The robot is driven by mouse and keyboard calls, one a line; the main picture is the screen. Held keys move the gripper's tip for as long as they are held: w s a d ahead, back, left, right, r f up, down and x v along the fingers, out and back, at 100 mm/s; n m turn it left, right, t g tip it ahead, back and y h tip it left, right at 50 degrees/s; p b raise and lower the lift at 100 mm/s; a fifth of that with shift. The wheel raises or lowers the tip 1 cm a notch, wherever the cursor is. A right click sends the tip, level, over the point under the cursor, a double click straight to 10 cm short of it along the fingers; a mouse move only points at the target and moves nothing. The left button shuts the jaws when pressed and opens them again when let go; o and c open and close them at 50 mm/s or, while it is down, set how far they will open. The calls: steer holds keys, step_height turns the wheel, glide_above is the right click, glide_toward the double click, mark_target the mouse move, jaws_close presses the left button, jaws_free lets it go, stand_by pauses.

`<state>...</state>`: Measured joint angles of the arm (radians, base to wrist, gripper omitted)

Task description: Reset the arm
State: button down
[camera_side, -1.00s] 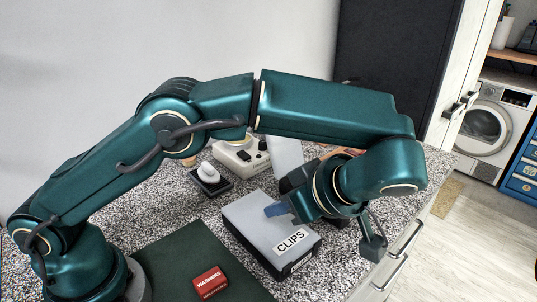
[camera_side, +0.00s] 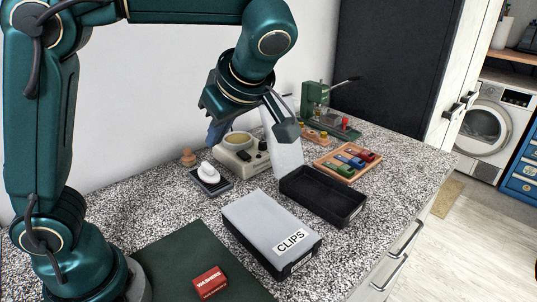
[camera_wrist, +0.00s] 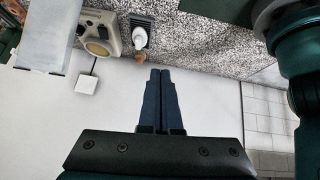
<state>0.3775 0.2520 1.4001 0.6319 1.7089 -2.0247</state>
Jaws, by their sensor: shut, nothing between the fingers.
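My gripper (camera_side: 215,131) is raised above the back of the counter, clear of everything on it. In the wrist view its two dark blue fingers (camera_wrist: 160,100) lie side by side, shut, with nothing between them. The arm is folded up at the left of the side view. A grey-lidded box labelled CLIPS (camera_side: 262,222) sits on the speckled counter, below and to the right of my gripper.
A red WASHERS box (camera_side: 209,283) lies on a dark green mat (camera_side: 181,258). A black open tray (camera_side: 322,198), a wooden rack of coloured pieces (camera_side: 349,162), a green press (camera_side: 318,105) and a beige device (camera_side: 243,155) stand behind. The air around my gripper looks free.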

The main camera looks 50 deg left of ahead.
steer(key=s+m+t+h, duration=0.2)
steer(key=s+m+h, duration=0.2)
steer(key=s+m, duration=0.3)
steer(key=s+d+f+m+t+h, duration=0.2)
steer(key=d+f+m+t+h, duration=0.1)
steer(key=m, duration=0.9)
steer(key=shift+d+f+h, duration=0.3)
steer(key=shift+d+f, duration=0.35)
steer(key=shift+f, duration=0.25)
